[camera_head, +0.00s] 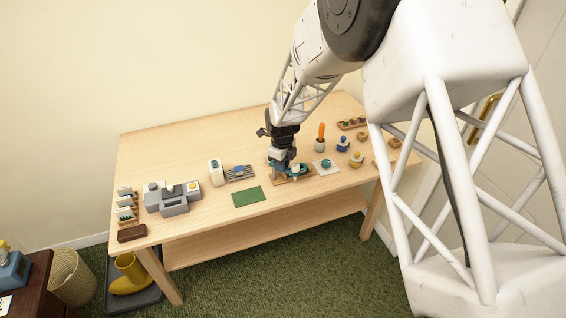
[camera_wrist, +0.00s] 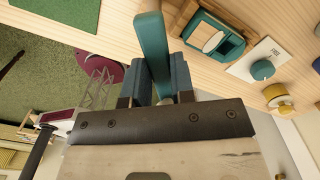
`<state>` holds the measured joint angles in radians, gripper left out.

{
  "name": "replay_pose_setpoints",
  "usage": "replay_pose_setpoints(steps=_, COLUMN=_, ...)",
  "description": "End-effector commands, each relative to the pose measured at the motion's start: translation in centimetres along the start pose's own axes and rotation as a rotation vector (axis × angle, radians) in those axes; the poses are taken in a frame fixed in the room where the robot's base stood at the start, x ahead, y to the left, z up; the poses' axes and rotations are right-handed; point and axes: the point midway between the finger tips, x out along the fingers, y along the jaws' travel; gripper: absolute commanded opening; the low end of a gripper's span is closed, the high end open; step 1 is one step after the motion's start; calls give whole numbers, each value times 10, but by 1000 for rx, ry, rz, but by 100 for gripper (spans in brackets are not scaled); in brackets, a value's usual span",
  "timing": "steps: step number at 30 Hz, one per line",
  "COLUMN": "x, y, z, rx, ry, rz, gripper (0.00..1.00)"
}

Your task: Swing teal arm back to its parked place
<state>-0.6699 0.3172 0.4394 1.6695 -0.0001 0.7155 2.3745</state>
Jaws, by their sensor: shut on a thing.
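The teal arm (camera_wrist: 152,45) is a long, flat, round-ended bar that rises between the jaws in the wrist view. My gripper (camera_wrist: 160,80) is shut on it, with one finger on each side. A teal frame with a light opening (camera_wrist: 215,40) sits on a wooden base beside the bar. In the head view my gripper (camera_head: 284,168) is low over the front middle of the table, at the teal fixture (camera_head: 298,172). It hides much of that fixture there. Where the bar joins its pivot and its parked place cannot be made out.
A white plate with a teal knob (camera_head: 326,166) stands close right of the fixture. Yellow-topped (camera_head: 356,159) and blue (camera_head: 343,144) items and an orange-handled tool (camera_head: 321,131) are beyond. A green mat (camera_head: 248,197) lies left. The table's back left (camera_head: 180,145) is clear.

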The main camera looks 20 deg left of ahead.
Motion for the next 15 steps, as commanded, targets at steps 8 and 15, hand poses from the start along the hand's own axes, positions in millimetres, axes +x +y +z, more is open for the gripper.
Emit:
replay_pose_setpoints(steps=8, x=0, y=9, z=1, rx=253, ry=0, rz=0, gripper=0)
replay_pose_setpoints(steps=15, x=0, y=14, z=3, rx=425, ry=0, rz=0, gripper=0)
